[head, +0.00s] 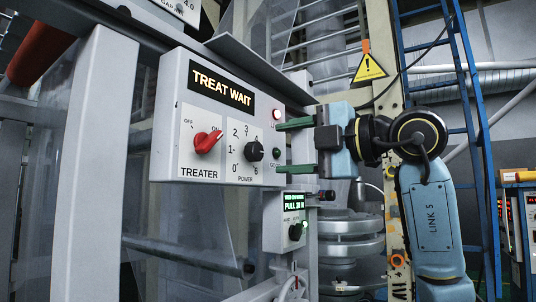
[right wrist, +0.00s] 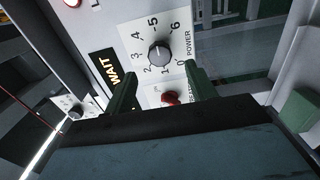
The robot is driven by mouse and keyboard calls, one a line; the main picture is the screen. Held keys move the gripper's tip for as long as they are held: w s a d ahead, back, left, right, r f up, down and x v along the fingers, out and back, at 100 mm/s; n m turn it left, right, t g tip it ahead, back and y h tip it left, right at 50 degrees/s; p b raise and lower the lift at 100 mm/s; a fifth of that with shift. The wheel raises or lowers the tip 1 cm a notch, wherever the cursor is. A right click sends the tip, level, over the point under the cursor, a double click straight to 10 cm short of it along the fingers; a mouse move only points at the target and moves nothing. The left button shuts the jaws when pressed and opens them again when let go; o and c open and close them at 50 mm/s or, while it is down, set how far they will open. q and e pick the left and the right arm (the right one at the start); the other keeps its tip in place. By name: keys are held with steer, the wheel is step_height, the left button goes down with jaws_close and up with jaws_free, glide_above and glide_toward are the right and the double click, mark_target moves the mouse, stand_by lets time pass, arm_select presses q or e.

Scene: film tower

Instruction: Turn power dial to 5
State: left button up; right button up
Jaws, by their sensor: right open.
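The power dial (head: 254,152) is a small black knob on the right part of a grey control box, with numbers around it and POWER below. It also shows in the right wrist view (right wrist: 159,52), beyond the fingertips. I cannot tell for sure which number it points to. My right gripper (head: 281,148) is to the right of the dial, with its two green fingers apart, one above the other. In the right wrist view the gripper (right wrist: 158,77) is open and empty, apart from the dial. My left gripper is not in view.
A red TREATER knob (head: 207,141) sits left of the dial, under a lit TREAT WAIT display (head: 221,87). A smaller panel (head: 287,221) hangs below the box.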

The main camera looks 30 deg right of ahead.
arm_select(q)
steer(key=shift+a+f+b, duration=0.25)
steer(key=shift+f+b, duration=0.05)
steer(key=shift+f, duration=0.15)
arm_select(e)
steer(key=v, duration=0.7)
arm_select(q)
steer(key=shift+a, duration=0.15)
arm_select(e)
steer(key=shift+s, duration=0.1)
